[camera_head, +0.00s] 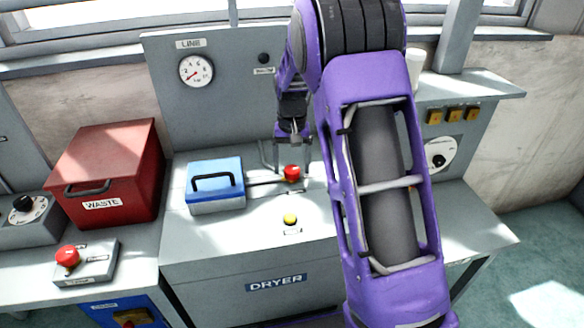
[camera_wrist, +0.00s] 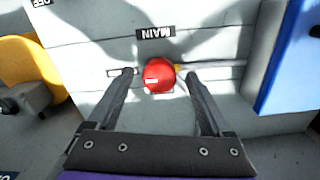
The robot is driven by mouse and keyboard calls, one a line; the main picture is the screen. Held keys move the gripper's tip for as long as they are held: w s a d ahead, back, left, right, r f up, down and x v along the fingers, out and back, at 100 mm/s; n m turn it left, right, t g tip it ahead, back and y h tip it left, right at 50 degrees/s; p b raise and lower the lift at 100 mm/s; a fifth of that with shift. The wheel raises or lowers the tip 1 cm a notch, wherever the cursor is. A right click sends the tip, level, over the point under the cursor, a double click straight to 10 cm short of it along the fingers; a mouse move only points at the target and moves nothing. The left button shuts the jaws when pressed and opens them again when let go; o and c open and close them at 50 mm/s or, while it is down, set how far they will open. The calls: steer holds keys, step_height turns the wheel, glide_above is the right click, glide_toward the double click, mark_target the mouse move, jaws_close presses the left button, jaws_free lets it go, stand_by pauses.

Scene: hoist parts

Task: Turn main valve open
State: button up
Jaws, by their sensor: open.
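The main valve is a red round knob (camera_wrist: 158,75) with a small white mark on its left side. It sits beside a MAIN label (camera_wrist: 156,32), which appears upside down in the wrist view. In the head view the red knob (camera_head: 291,172) stands on the grey dryer top, joined to a thin pipe. My gripper (camera_wrist: 160,76) is open, with one finger on each side of the knob in the picture. Gaps show between the fingers and the knob, and contact is not visible. In the head view my gripper (camera_head: 293,137) appears above and behind the knob.
A blue box with a black handle (camera_head: 215,187) stands left of the knob. A yellow button (camera_head: 290,219) is in front of it. A red WASTE bin (camera_head: 108,172) is further left. A gauge (camera_head: 196,70) is on the LINE panel behind. My arm hides the right side.

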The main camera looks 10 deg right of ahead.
steer(key=shift+f, duration=0.3)
jaws_close()
stand_by(0.3)
